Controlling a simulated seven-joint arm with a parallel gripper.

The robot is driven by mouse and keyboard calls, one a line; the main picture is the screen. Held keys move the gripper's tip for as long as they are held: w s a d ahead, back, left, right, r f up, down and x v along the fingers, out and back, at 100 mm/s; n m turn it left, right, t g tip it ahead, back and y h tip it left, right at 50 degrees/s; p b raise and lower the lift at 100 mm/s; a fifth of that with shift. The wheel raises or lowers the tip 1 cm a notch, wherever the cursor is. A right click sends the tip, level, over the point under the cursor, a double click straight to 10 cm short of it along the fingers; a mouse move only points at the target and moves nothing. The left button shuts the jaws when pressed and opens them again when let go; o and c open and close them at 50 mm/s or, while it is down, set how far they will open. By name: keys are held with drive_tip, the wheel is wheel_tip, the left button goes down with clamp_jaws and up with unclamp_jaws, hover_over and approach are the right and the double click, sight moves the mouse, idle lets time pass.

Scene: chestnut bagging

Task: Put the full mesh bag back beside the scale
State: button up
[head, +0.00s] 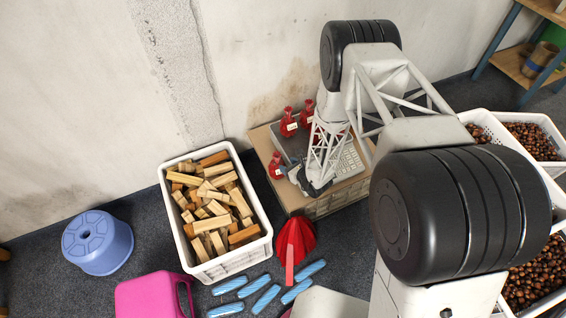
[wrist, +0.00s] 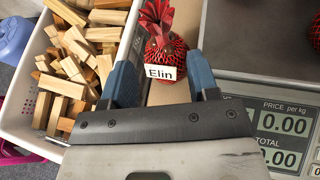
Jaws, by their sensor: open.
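A full red mesh bag with a white label reading "Elin" (wrist: 163,52) stands on the tan top of the stand, left of the scale; the head view shows it as well (head: 276,164). My gripper (head: 295,177) is close beside this bag. In the wrist view, the blue fingers of my gripper (wrist: 161,76) are open, with the bag just beyond and between their tips and no clear grip on it. The scale (wrist: 262,95) is to the right, with its displays showing zeros. In the head view my arm hides part of the scale (head: 351,160).
A white crate of wood blocks (head: 165,190) stands close on the left. A red object (head: 295,243) and several blue pieces (head: 266,298) lie in front. Chestnut crates (head: 484,117) are at right.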

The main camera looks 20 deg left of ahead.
drive_tip(key=shift+v, duration=1.65)
drive_tip(key=shift+r, duration=0.15)
wheel_tip(320, 180, up, 12)
drive_tip(key=w+n+g+y, duration=0.2)
drive_tip(key=n, duration=0.1)
drive_tip(key=s+d+r+n+g+h, duration=0.1)
drive_tip(key=s+d+r+n+g, duration=0.2)
drive_tip(key=r, duration=0.7)
drive_tip(key=s+d+r+n+g, duration=0.1)
drive_tip(key=d+r+n, duration=0.25)
drive_tip(key=r, duration=0.65)
drive_tip(key=s+d+r+n+g+h, duration=0.15)
drive_tip(key=r+n, duration=0.25)
drive_tip(key=r, duration=0.5)
drive_tip(key=s+d+r+n+t+h, duration=0.1)
drive_tip(key=s+d+r+n+h, duration=0.4)
drive_tip(key=s+d+r, duration=0.6)
drive_tip(key=s+d+r+n+t+h, duration=0.2)
drive_tip(key=s+d+r+n+h, duration=0.3)
drive_tip(key=s+d+r, duration=0.7)
drive_tip(key=s+d+h, duration=0.1)
drive_tip(key=s+d, duration=0.4)
drive_tip(key=d, duration=0.2)
